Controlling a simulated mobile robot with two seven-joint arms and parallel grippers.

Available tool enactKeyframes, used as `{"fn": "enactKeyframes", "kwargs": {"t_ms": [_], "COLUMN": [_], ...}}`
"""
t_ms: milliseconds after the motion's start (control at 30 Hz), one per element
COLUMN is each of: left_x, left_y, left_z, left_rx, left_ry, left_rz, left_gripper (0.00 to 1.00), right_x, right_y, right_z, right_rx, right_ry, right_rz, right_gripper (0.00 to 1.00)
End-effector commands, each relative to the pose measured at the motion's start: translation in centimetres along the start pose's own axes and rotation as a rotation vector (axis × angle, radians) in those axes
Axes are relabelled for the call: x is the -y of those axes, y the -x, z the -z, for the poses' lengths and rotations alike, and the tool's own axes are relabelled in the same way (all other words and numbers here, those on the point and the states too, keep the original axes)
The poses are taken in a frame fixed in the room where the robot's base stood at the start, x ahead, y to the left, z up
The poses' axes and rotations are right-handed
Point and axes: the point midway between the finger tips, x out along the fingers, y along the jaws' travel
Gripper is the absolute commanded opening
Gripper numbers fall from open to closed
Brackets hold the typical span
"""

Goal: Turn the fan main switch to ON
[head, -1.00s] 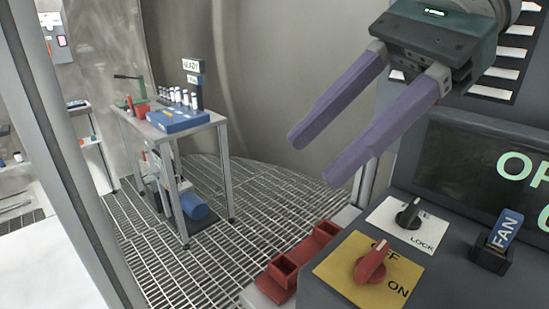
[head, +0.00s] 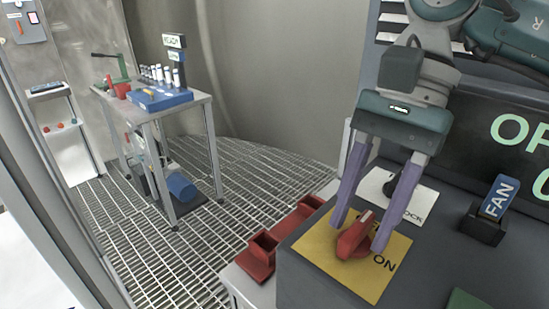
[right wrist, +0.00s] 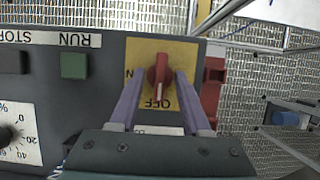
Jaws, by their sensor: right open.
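The fan main switch is a red rotary knob (head: 354,238) on a yellow plate (head: 318,244) marked OFF and ON, on the dark console. In the right wrist view the knob (right wrist: 159,76) has its white mark toward OFF. My right gripper (head: 358,234) points down at the plate with its purple fingers open, one on each side of the knob. A gap shows between each finger and the knob in the right wrist view, so it is not gripped. The right hand partly hides the OFF lettering in the head view. My left gripper is not in view.
A blue FAN tag (head: 499,197) stands in a black holder to the right. Red trays (head: 262,252) line the console's left edge. A green RUN button (right wrist: 74,65) is near the yellow plate.

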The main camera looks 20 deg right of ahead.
Motion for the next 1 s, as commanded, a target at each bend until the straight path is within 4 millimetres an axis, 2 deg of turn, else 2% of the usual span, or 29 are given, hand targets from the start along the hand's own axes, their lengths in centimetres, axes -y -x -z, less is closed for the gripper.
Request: {"fn": "enactKeyframes", "kwargs": {"t_ms": [300,700,1000], "left_x": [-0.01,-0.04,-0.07], "left_y": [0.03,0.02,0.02], "left_z": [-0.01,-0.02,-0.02], "left_rx": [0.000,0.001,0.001], "left_ry": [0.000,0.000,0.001], "left_rz": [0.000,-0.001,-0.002], "left_gripper": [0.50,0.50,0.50], "right_x": [0.02,0.01,0.00], "right_y": [-0.35,-0.31,-0.30], "right_z": [-0.01,-0.01,-0.02], "right_rx": [0.001,0.001,0.001], "right_ry": [0.000,0.000,0.000], "right_rz": [0.001,0.001,0.000], "right_gripper": [0.46,0.01,0.00]}}
